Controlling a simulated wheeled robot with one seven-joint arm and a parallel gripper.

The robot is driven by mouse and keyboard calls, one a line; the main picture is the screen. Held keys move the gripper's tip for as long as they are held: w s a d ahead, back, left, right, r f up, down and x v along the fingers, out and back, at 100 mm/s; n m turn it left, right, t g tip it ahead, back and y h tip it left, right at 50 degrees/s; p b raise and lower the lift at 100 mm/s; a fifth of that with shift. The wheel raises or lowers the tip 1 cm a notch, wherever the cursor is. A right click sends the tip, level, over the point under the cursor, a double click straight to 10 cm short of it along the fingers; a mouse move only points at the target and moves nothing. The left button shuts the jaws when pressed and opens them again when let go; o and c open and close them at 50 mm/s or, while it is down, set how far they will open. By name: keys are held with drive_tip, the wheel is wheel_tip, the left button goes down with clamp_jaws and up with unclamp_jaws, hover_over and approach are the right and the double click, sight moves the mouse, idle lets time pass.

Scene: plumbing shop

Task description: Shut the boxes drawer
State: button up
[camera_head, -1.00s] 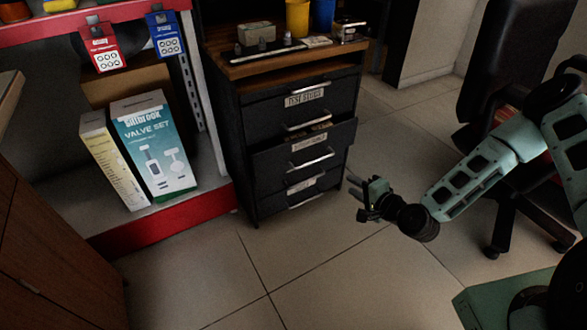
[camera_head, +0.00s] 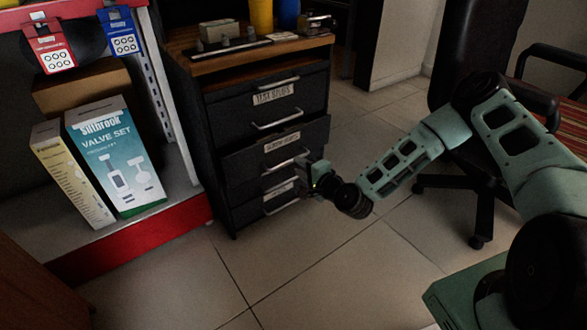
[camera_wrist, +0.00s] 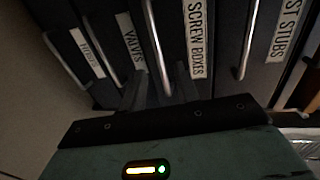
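The black drawer cabinet (camera_head: 225,190) stands left of my gripper. Its drawer labelled "screw boxes" (camera_head: 282,143) juts out past the fronts above and below it. This label also shows in the wrist view (camera_wrist: 197,40), with the drawer's bar handle (camera_wrist: 154,40) beside it. My gripper (camera_head: 308,165) is at the right end of this drawer's front, near the handle. In the wrist view its two dark fingers (camera_wrist: 160,88) stand apart on either side of the handle's near end. Whether they touch it is hard to tell in the dark.
The test stubs drawer (camera_head: 273,94) above looks flush. Tools and cups stand on the wooden cabinet top (camera_head: 240,60). A red-edged shelf (camera_head: 140,240) with a valve set box (camera_head: 115,160) is at left. An office chair (camera_head: 470,190) is behind my arm. Tiled floor in front is clear.

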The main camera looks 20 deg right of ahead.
sight(284, 155)
drive_tip(key=shift+b+x, duration=0.6)
drive_tip(key=shift+x, duration=1.6)
clamp_jaws()
drive_tip(key=shift+r+x, duration=0.2)
drive_tip(key=shift+x, duration=0.8)
drive_tip(key=shift+r+x, duration=0.2)
drive_tip(key=shift+x, duration=0.8)
drive_tip(key=shift+w+r, duration=0.1)
drive_tip(key=shift+r, duration=0.05)
unclamp_jaws()
drive_tip(key=p+v, duration=0.6)
drive_tip(key=v, duration=1.1)
drive_tip(key=shift+s, duration=0.2)
